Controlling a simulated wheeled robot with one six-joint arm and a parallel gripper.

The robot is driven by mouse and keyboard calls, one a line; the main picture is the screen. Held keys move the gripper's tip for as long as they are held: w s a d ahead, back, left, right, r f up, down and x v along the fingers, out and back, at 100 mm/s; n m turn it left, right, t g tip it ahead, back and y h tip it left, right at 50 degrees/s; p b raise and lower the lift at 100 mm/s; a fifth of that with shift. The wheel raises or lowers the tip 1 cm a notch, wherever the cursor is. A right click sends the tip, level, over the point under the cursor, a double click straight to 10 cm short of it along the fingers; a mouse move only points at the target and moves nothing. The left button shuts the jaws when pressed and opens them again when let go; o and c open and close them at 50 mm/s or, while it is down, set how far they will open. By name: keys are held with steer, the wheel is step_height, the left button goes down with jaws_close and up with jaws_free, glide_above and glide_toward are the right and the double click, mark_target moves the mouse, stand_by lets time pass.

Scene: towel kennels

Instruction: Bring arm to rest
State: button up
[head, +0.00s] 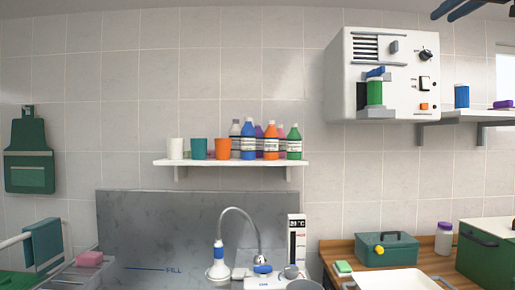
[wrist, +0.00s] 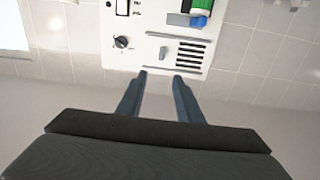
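My gripper (wrist: 160,76) shows in the wrist view with its two dark blue-grey fingers apart and nothing between them. It points toward the white wall unit (wrist: 160,30), which appears upside down there with its vent, knob and switch. In the head view, the dark fingers of my gripper (head: 458,9) show at the top right corner, above and to the right of the white wall unit (head: 375,75). The rest of the arm is out of the head view.
A wall shelf (head: 230,162) holds several bottles and cups. A right shelf (head: 465,115) holds a blue item. Below are a faucet (head: 240,225), a green toolbox (head: 387,249), a white tray (head: 390,281) and a wooden counter (head: 335,255). The wall's middle is clear.

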steer(key=w+a+f+m+g, duration=0.1)
steer(key=w+a+f+g, duration=0.15)
steer(key=f, duration=0.95)
steer(key=w+a+f+m+g+y, duration=0.1)
steer(key=w+a+f+g, duration=0.2)
steer(key=f, duration=0.9)
steer(key=w+a+f+m+g, duration=0.1)
steer(key=w+a+f, duration=0.25)
steer(key=f, duration=0.85)
steer(key=s+a+f+g, duration=0.25)
steer(key=a+f, duration=0.35)
steer(key=f, duration=0.4)
steer(key=s+a+f+g, duration=0.25)
steer(key=a+f, duration=0.25)
steer(key=f, duration=0.5)
steer(key=s+a+f+n+g, duration=0.1)
steer(key=s+a+f, duration=0.3)
steer(key=s+f, duration=0.4)
steer(key=s+a+f+n+g, duration=0.1)
steer(key=s+a+f, duration=0.3)
steer(key=s+f, duration=0.4)
steer(key=s+a+f+n+g+h, duration=0.1)
steer(key=s+a+f+g, duration=0.2)
steer(key=s+f, duration=0.6)
steer(key=s+a, duration=0.1)
steer(key=s, duration=0.1)
steer(key=shift+s+a, duration=0.3)
steer(key=shift+d+g, duration=0.1)
steer(key=shift+g, duration=0.15)
